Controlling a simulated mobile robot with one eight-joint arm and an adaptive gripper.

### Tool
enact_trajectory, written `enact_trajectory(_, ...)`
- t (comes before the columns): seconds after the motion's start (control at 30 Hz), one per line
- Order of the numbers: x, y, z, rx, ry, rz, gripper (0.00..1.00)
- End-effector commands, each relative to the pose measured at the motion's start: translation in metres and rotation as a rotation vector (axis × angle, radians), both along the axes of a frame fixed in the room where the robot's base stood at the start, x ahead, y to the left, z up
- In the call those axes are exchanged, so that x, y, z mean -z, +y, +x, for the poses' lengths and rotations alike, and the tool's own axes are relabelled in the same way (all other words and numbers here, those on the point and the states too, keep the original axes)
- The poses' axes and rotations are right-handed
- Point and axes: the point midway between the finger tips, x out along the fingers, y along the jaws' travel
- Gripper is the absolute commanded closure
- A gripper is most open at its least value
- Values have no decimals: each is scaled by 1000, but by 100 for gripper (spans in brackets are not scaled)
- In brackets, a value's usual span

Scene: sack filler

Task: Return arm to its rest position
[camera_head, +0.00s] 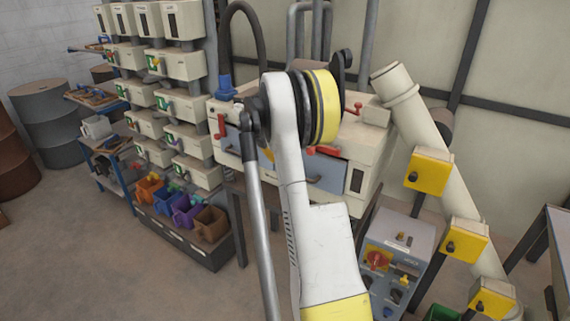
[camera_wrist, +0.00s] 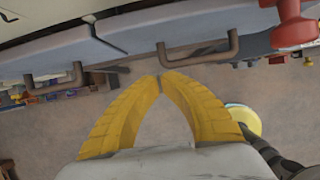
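My gripper (camera_wrist: 160,79) shows in the wrist view as two curved yellow fingers. Their tips meet and nothing is held between them. The tips are over the floor, just short of grey drawer or door fronts with bar handles. In the head view my white arm, with black and yellow rings, reaches up across the middle in front of a cream machine (camera_head: 372,150). My gripper is hidden there behind the arm.
Grey panels (camera_wrist: 130,30) with handles and a red lever (camera_wrist: 291,28) lie close by. A cream pipe (camera_head: 430,130), yellow switch boxes (camera_head: 429,171) and a grey control box (camera_head: 398,245) stand right. Colored bins (camera_head: 186,210) stand left. Floor at lower left is clear.

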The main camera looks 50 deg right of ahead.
Motion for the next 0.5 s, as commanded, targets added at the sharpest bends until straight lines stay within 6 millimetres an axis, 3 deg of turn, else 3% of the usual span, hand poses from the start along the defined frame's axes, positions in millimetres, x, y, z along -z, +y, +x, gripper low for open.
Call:
enact_trajectory(0.03, -13, 5, 1, -2, 0, 0, 100)
enact_trajectory(0.2, -40, 16, 0, -1, -1, 0, 100)
enact_trajectory(0.5, -53, 22, -1, -1, -1, 0, 100)
